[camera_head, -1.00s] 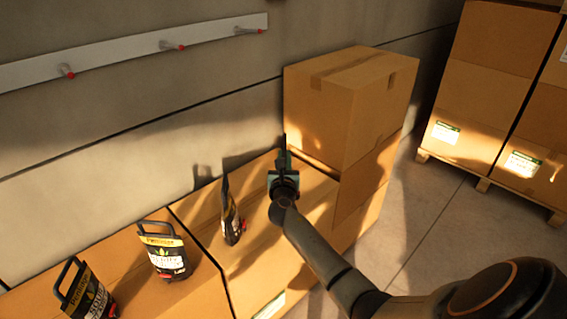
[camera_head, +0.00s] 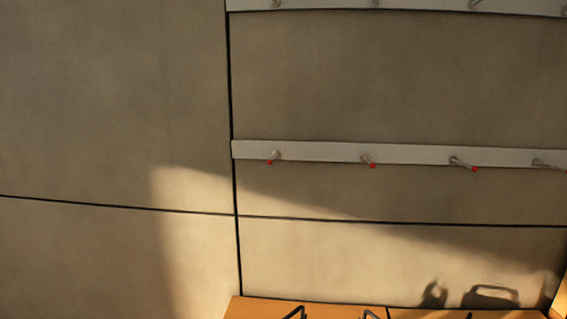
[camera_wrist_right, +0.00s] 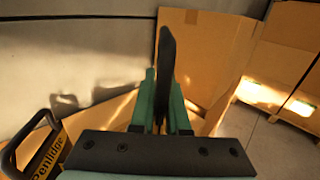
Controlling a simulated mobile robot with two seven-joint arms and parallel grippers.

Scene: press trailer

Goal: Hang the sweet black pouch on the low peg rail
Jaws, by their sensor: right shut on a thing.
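In the right wrist view my right gripper (camera_wrist_right: 163,88) is shut on a thin black upright piece that looks like the edge-on handle of a black pouch (camera_wrist_right: 166,55). The pouch's body and label are hidden behind the gripper, so I cannot read its flavour. The low peg rail (camera_head: 320,151) runs across the wall in the head view, a pale strip with several red-tipped pegs. The peg (camera_head: 276,156) at its left end is bare, as are the others in view. Neither gripper shows in the head view.
A higher rail (camera_head: 420,8) crosses the top of the head view. Pouch handles (camera_head: 294,313) stick up from a carton top (camera_head: 260,308) at the bottom edge. In the wrist view a yellow-banded pouch (camera_wrist_right: 48,150) stands left and a large carton (camera_wrist_right: 215,45) ahead.

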